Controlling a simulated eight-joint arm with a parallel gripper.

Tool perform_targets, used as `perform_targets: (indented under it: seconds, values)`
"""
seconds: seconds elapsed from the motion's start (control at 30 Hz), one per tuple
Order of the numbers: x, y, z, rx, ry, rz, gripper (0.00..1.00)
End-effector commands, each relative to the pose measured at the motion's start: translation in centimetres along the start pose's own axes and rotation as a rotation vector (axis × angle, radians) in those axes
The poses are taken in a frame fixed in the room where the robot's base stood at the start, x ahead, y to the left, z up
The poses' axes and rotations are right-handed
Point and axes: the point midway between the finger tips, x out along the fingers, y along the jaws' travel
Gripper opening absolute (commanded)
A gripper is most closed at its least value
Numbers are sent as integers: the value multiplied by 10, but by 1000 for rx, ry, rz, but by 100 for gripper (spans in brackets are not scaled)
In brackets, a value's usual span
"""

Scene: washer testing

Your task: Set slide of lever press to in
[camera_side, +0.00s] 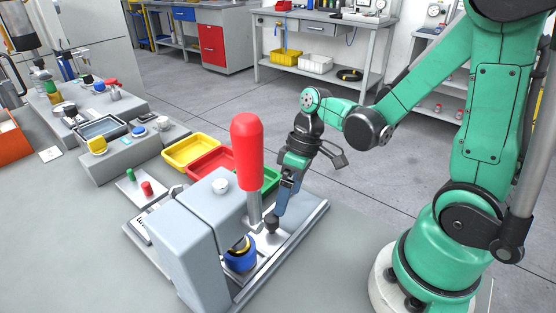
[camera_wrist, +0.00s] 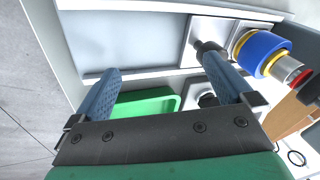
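The lever press has a grey body (camera_side: 190,250) and an upright red handle (camera_side: 247,150). A blue ring with a yellow band (camera_side: 240,255) sits low at its front; the ring also shows at the upper right in the wrist view (camera_wrist: 262,50). The slide base (camera_side: 290,235) is a pale metal plate with raised rails. A dark knob (camera_side: 271,225) stands on it beside the ring. My gripper (camera_side: 279,211) points down close to this knob. In the wrist view my gripper (camera_wrist: 161,64) is open, with a dark knob (camera_wrist: 203,47) right by the right fingertip; I cannot tell whether they touch.
Yellow (camera_side: 191,152), red (camera_side: 208,163) and green (camera_side: 265,180) trays lie behind the press; the green one also shows below the fingers in the wrist view (camera_wrist: 148,103). Other grey test fixtures (camera_side: 125,155) stand to the left. The front of the table (camera_side: 90,270) is clear.

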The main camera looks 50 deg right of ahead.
Motion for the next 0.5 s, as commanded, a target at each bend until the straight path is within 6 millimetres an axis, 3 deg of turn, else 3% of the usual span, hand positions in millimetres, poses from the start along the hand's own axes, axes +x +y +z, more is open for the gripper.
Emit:
perform_targets:
  seconds: [0.03, 0.5]
  values:
    - [-16, 48, 19, 15, -127, 308, 65]
    - [-87, 26, 11, 20, -128, 303, 65]
